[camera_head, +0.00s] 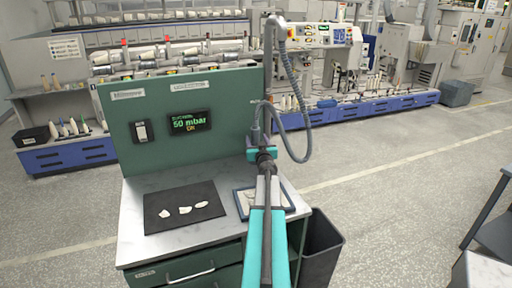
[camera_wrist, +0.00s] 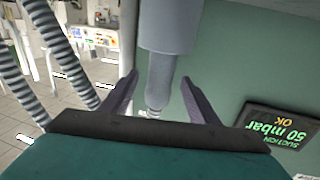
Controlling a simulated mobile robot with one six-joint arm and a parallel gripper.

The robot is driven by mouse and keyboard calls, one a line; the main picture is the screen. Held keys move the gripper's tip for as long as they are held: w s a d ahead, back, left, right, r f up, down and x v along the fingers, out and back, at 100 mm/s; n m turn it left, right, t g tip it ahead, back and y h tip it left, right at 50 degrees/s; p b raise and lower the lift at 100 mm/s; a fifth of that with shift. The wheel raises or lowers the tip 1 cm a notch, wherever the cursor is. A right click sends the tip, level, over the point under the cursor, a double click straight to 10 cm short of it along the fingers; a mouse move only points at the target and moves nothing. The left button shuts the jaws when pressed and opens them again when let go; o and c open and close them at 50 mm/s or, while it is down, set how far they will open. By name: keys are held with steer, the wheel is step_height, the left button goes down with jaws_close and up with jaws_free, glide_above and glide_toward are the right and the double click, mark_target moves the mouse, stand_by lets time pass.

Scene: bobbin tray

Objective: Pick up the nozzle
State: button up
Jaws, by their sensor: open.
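The nozzle (camera_wrist: 168,28) is a grey cylinder that narrows to a slimmer stem with a pale ringed end. In the wrist view it passes between the two spread fingers of my gripper (camera_wrist: 160,78). The fingers stand open on either side, with gaps showing, and do not appear to hold it. In the head view the nozzle is small and partly hidden near the end of my arm, at the right edge of the green panel. A grey ribbed hose (camera_head: 309,120) loops down beside it; ribbed hose also shows in the wrist view (camera_wrist: 70,55).
The green panel (camera_head: 225,95) carries a display (camera_head: 188,122) reading 50 mbar OK. On the workbench (camera_head: 150,247), a black mat (camera_head: 160,221) holds three white pieces. A blue-edged tray (camera_head: 237,205) is partly behind my arm. A dark bin (camera_head: 322,240) stands right of the bench.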

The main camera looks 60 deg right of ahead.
steer(key=shift+x, duration=1.6)
jaws_close()
steer(key=shift+r, duration=0.1)
steer(key=shift+r+p, duration=2.45)
steer(key=shift+r, duration=2.5)
steer(key=shift+r+p, duration=0.8)
steer(key=shift+p, duration=0.35)
steer(key=shift+f, duration=0.1)
